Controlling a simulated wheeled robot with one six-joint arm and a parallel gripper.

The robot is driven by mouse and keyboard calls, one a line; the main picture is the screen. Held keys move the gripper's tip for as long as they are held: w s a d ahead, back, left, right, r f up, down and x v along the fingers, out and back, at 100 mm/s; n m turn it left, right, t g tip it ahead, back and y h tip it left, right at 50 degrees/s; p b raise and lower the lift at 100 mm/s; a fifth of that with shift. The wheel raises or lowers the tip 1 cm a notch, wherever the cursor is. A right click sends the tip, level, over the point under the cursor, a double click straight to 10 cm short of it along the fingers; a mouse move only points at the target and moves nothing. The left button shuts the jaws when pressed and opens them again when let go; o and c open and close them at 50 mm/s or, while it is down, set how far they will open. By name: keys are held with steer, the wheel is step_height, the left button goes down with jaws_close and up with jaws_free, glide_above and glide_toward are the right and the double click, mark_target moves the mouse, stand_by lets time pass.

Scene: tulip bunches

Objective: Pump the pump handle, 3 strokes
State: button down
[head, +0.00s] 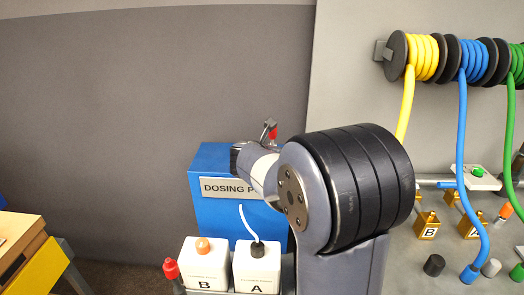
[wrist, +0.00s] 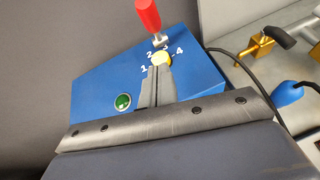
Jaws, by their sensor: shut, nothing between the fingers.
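The pump handle (wrist: 147,14) has a red grip on a short metal stem at the far side of the blue dosing pump box (wrist: 100,88). Its red grip also shows in the head view (head: 271,130), just above my wrist. The box's front and label show in the head view (head: 205,215), partly covered by my arm. My gripper (wrist: 160,70) is shut and empty over the box top.
A green button (wrist: 123,101) sits on the box top, left of my fingers. White bottles B (head: 203,268) and A (head: 257,270) stand in front of the box. A hose rack with yellow, blue (head: 462,150) and green hoses is at right. A grey wall is behind.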

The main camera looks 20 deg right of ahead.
mark_target(272, 137)
steer(key=x, duration=0.3)
steer(key=shift+w+d+f, duration=0.1)
steer(key=shift+w, duration=0.05)
steer(key=shift+w+d+r+p, duration=0.3)
steer(key=shift+w+d+p, duration=0.25)
steer(key=shift+w, duration=0.3)
steer(key=shift+w+d+r+p, duration=0.3)
steer(key=shift+w+d+p, duration=0.15)
steer(key=shift+w+d, duration=0.35)
steer(key=shift+w+a, duration=0.1)
steer(key=shift+a, duration=0.05)
steer(key=shift+r, duration=0.15)
steer(key=w+r+p, duration=0.1)
steer(key=p, duration=0.1)
steer(key=w+d+r+p, duration=0.1)
steer(key=p, duration=0.1)
steer(key=shift+w+d+r, duration=0.1)
steer(key=shift+w+r, duration=0.05)
steer(key=shift+w, duration=0.2)
steer(key=shift+w+d+r+p, duration=0.25)
steer(key=shift+w+r+p, duration=0.05)
steer(key=shift+w+p, duration=0.35)
steer(key=shift+w+d+r+p, duration=0.1)
steer(key=shift+w+d+p, duration=0.1)
steer(key=shift+w+p, duration=0.35)
steer(key=shift+w+d+r+p, duration=0.1)
steer(key=shift+w+d+p, duration=0.15)
steer(key=shift+w+p, duration=0.3)
steer(key=shift+w, duration=0.1)
